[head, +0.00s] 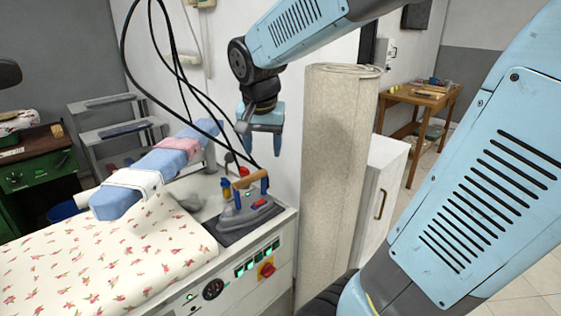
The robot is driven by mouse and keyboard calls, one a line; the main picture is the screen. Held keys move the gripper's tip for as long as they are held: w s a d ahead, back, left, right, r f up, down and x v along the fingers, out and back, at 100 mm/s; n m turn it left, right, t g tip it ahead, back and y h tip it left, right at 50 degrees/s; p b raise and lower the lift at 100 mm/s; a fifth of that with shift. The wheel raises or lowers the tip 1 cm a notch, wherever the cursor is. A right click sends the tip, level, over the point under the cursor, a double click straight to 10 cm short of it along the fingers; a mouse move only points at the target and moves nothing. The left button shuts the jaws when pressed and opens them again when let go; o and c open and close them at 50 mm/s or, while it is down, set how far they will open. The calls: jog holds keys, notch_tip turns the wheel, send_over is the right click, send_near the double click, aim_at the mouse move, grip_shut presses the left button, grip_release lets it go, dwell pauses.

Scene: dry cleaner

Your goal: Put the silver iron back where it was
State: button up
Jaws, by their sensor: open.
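The silver iron (246,206) has a brown handle, a red part and a blue part on its side. It sits upright on a dark rest pad (228,237) at the right end of the ironing station. A black cable runs up from it. My gripper (263,152) hangs above and slightly right of the iron, fingers pointing down. It is open and empty, apart from the iron. The iron's far side is hidden.
A floral ironing board (100,255) and a blue sleeve board (118,203) lie left of the iron. Black cables loop near my gripper. A tall beige roll (336,180) and a white cabinet (382,205) stand to the right. The control panel (235,275) is in front.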

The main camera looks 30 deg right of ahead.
jog(key=s+a+r+n+t+y, duration=0.1)
jog(key=s+n, duration=0.5)
jog(key=s, duration=0.6)
jog(key=shift+s+a+r+n+t+y, duration=0.15)
jog(key=shift+a+r+n+t+y, duration=0.2)
jog(key=shift+t, duration=0.35)
